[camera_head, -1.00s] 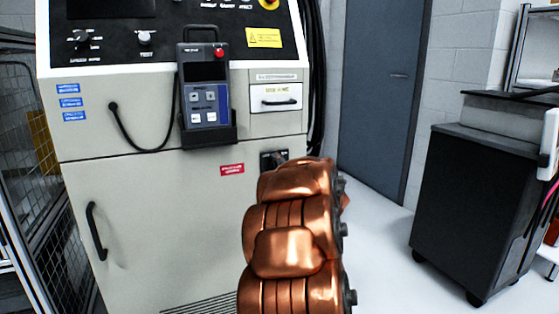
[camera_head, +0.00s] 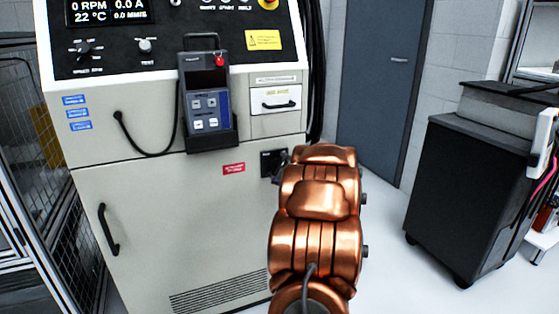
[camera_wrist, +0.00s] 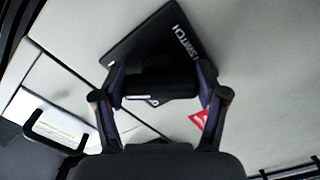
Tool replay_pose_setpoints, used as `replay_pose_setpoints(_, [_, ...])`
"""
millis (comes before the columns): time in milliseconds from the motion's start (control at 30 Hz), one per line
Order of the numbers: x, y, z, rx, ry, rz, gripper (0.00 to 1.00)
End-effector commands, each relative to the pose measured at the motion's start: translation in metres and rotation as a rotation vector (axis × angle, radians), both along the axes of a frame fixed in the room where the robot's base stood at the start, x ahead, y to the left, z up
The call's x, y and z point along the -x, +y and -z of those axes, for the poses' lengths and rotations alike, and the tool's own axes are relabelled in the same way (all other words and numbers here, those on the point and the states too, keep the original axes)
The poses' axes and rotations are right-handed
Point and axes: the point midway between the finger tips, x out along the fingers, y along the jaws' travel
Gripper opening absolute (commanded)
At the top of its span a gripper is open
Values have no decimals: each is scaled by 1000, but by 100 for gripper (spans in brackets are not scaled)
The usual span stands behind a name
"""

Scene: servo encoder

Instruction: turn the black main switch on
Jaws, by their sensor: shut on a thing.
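The black main switch is a knob (camera_wrist: 160,84) on a dark plate (camera_wrist: 150,42) with white lettering, seen in the wrist view. My gripper (camera_wrist: 160,90) has its two fingers on either side of the knob and is shut on it. In the head view the switch plate (camera_head: 267,163) shows at the cabinet's right side, beside a red label (camera_head: 233,168). My copper-coloured arm hides part of the switch and the gripper there. The display (camera_head: 108,10) at the top of the cabinet is lit and reads 0 RPM, 0.0 A and 22 °C.
A handheld pendant (camera_head: 207,95) with a cable hangs on the cabinet front (camera_head: 180,220), left of the switch. A small drawer (camera_head: 276,101) is above the switch. A dark cart (camera_head: 465,195) stands at the right, with free floor between it and the cabinet.

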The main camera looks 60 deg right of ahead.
Motion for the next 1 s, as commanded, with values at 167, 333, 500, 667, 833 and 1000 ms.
replay_pose_setpoints(167, [0,0,-1,-89,-56,2,38])
replay_pose_setpoints(333, [0,0,1,-140,-89,1,38])
replay_pose_setpoints(500, [0,0,2,-165,-106,1,38])
replay_pose_setpoints(667, [0,0,3,-171,-111,1,38])
replay_pose_setpoints(833, [0,0,3,-172,-111,1,38])
replay_pose_setpoints(1000, [0,0,3,-171,-111,1,78])
